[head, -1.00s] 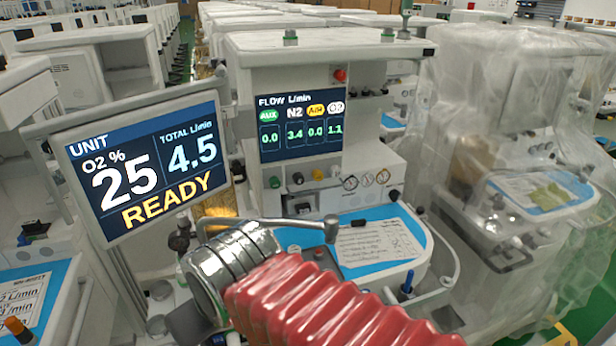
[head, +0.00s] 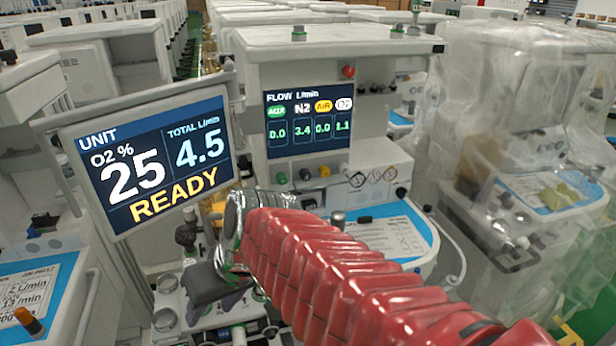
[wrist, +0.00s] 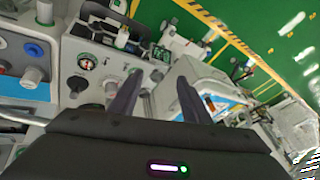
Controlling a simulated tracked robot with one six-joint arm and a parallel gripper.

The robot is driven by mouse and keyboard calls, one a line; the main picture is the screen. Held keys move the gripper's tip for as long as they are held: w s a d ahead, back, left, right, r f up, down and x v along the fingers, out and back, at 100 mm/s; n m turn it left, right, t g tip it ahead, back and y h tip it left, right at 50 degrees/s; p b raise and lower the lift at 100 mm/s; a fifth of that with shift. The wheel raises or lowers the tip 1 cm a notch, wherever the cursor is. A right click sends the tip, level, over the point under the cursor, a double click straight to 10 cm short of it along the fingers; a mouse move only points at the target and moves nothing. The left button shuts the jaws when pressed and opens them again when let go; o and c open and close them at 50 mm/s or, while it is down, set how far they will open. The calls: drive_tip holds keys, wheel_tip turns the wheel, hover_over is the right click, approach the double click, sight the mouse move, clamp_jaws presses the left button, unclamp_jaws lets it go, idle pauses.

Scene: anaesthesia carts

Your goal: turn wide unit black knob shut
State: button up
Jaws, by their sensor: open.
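The white unit with the flow screen (head: 306,122) stands in the middle of the head view. On its panel below the screen is a small black knob (head: 303,174), between a green knob (head: 281,177) and a yellow knob (head: 324,171). The screen reads N2 3.4 and O2 1.1. My gripper (head: 212,308) is low and left of that knob row, pointing down, apart from it. In the wrist view, my open gripper (wrist: 158,78) has nothing between its fingers. A black knob (wrist: 77,84) shows left of the fingers there; I cannot tell whether it is the same one.
A tilted screen (head: 152,165) reading 25, 4.5 and READY is left of my gripper. A plastic-draped cart (head: 520,130) stands at right. Green floor (wrist: 275,30) shows beyond.

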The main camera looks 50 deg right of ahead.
drive_tip(key=w+d+m+t+y, duration=0.2)
drive_tip(key=w+d+m, duration=0.1)
drive_tip(key=w+d, duration=0.35)
drive_tip(key=m+t+h, duration=0.7)
drive_tip(key=m+t, duration=0.1)
drive_tip(key=m, duration=0.1)
approach(309, 176)
drive_tip(key=v, duration=0.3)
drive_tip(key=shift+s+a, duration=0.15)
drive_tip(key=shift+s, duration=0.25)
drive_tip(key=shift+w, duration=0.15)
drive_tip(key=x, duration=1.3)
drive_tip(key=shift+w, duration=0.3)
